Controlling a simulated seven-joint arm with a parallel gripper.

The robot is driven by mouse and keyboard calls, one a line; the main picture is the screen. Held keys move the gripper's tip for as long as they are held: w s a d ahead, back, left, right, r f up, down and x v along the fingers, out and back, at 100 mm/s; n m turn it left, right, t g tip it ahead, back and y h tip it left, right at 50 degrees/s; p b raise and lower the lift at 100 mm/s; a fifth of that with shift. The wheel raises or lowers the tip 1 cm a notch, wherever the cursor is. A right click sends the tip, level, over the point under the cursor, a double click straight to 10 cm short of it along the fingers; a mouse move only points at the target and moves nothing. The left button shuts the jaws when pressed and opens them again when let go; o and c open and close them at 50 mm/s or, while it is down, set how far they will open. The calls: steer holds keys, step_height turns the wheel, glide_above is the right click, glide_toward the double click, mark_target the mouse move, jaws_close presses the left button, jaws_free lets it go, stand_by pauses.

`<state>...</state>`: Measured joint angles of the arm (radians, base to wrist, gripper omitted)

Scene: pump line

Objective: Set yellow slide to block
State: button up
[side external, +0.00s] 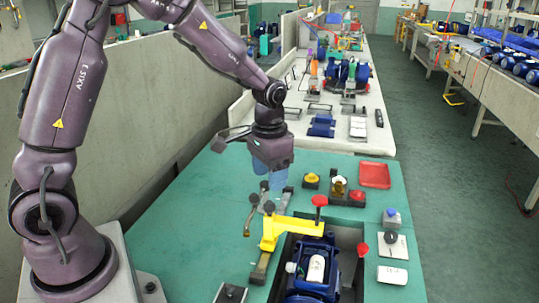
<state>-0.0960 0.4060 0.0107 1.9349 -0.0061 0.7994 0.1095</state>
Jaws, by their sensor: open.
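The yellow slide (272,232) is a bracket with an arm reaching right over the pump. It sits on a dark metal rail (260,268) on the green bench. A red knob (320,201) stands on a stem near the arm's right end. My gripper (270,182) is open, with blue fingers pointing down. In the picture it is above and behind the yellow slide, near the rail's far end and some metal levers (250,215). I cannot tell its exact height. A dark block (231,292) lies at the bottom edge, left of the rail; which block the task means is unclear.
A blue pump (312,272) sits in a dark recess right of the rail. A yellow button (311,180), a red tray (375,175), a red-knobbed lever (362,250) and a white box (392,275) stand around it. The green bench (190,240) is clear at left.

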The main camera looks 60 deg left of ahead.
steer(key=shift+r, duration=2.4)
steer(key=s+d+r+t, duration=0.2)
steer(key=s+r, duration=0.3)
steer(key=s, duration=0.4)
steer(key=s+d+r+t, duration=0.2)
steer(key=s+r, duration=0.3)
steer(key=s, duration=0.4)
steer(key=shift+r+t, duration=0.4)
steer(key=shift+t, duration=0.4)
